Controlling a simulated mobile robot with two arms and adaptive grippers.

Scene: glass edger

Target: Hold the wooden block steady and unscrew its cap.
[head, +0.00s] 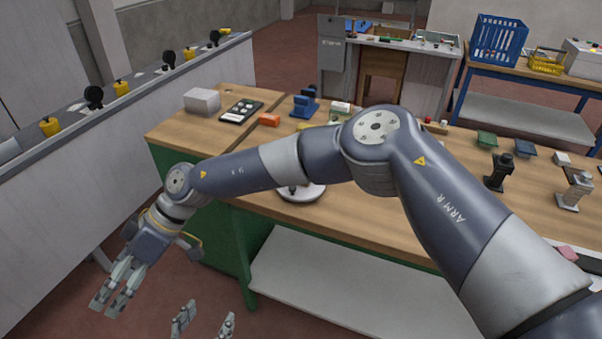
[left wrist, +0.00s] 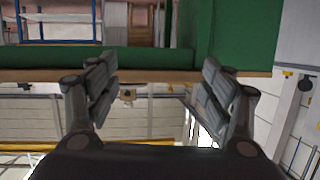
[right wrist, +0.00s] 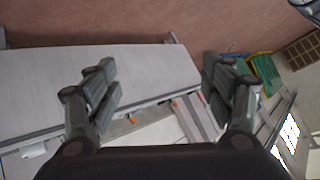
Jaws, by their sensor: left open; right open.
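I cannot make out the wooden block or its cap in any view; my right arm covers part of the wooden bench top (head: 345,215). My right gripper (head: 106,308) hangs in front of the bench's left end, low over the floor. It is open and empty, and its spread fingers also show in the right wrist view (right wrist: 160,80). My left gripper (head: 205,322) shows only its fingertips at the bottom edge of the head view. It is open and empty in the left wrist view (left wrist: 160,82).
A round white base (head: 301,192) sits near the bench's front edge, partly behind my right arm. A grey box (head: 202,101), a black tray (head: 241,111), an orange piece (head: 269,120) and a blue fixture (head: 305,104) stand behind. Dark and grey clamps (head: 498,173) stand at right. A long grey machine (head: 90,165) runs along the left.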

